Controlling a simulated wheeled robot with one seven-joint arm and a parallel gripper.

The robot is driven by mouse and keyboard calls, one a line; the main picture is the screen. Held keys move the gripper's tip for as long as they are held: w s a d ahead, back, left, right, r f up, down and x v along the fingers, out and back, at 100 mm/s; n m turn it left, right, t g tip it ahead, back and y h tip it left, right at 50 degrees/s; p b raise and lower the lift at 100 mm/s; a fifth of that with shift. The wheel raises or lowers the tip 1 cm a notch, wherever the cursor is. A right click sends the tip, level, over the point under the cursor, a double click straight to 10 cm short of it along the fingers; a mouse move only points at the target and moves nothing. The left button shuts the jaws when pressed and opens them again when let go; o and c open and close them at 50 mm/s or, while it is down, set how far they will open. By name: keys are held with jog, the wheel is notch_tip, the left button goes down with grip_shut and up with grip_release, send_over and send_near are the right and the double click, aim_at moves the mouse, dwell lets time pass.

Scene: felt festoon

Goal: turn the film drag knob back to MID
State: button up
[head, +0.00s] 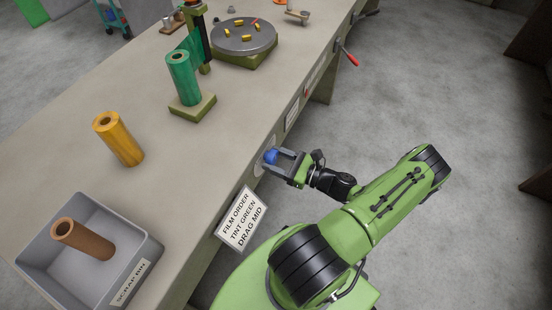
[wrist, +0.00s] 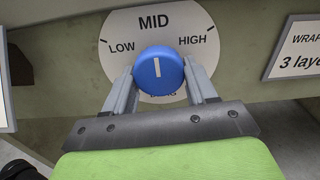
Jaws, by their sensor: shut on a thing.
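The blue film drag knob (wrist: 158,71) sits at the middle of a round white dial (wrist: 120,25) on the table's side, with LOW at left, MID at top and HIGH at right. Its white line is about upright, toward MID. A word under the knob is partly hidden. My gripper (wrist: 160,78) is shut on the knob, one finger on each side. In the head view, my gripper (head: 276,159) reaches the table's side, and the knob (head: 270,157) shows between the fingers. A card (head: 241,219) there reads FILM ORDER, TINT GREEN, DRAG MID.
A grey scrap bin (head: 140,235) holding a brown roll (head: 80,238) is at lower left. A yellow roll (head: 118,139) and a green roll (head: 183,78) stand on the table. A red-handled lever (head: 350,58) juts from the table's side. The floor at right is clear.

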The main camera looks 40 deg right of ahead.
jog(key=o, duration=1)
jog(key=shift+c, duration=0.2)
jog(key=p+v, duration=0.1)
jog(key=v, duration=1.4)
jog(key=shift+s, duration=0.4)
jog(key=shift+d, duration=0.1)
